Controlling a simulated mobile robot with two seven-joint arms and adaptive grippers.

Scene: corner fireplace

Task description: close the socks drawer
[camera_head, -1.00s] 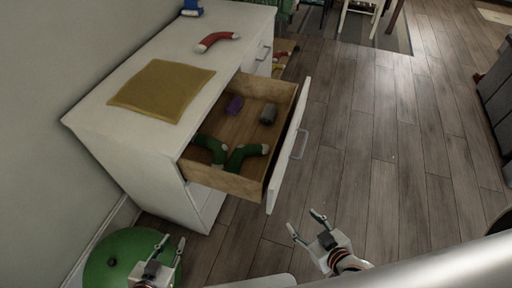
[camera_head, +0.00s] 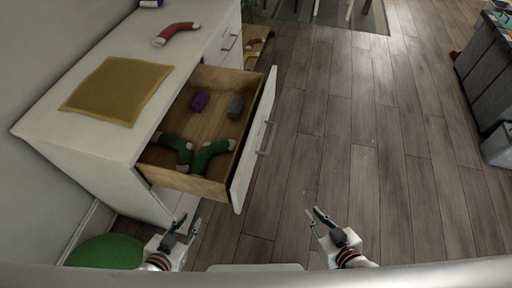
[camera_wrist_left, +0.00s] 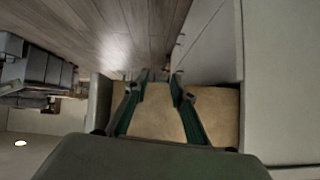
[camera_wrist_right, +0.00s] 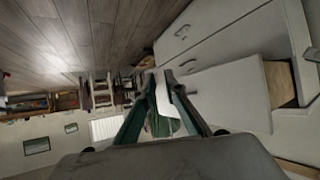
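The socks drawer (camera_head: 222,128) is pulled well out of the white dresser (camera_head: 88,142). The right wrist view shows the white drawer front (camera_wrist_right: 222,92).
A red sock (camera_head: 176,33) and a yellow cloth (camera_head: 118,90) lie on the dresser top. Another drawer (camera_head: 257,46) stands partly open farther along. A green round object (camera_head: 106,251) sits on the floor at lower left. Wooden floor right of the drawer is clear.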

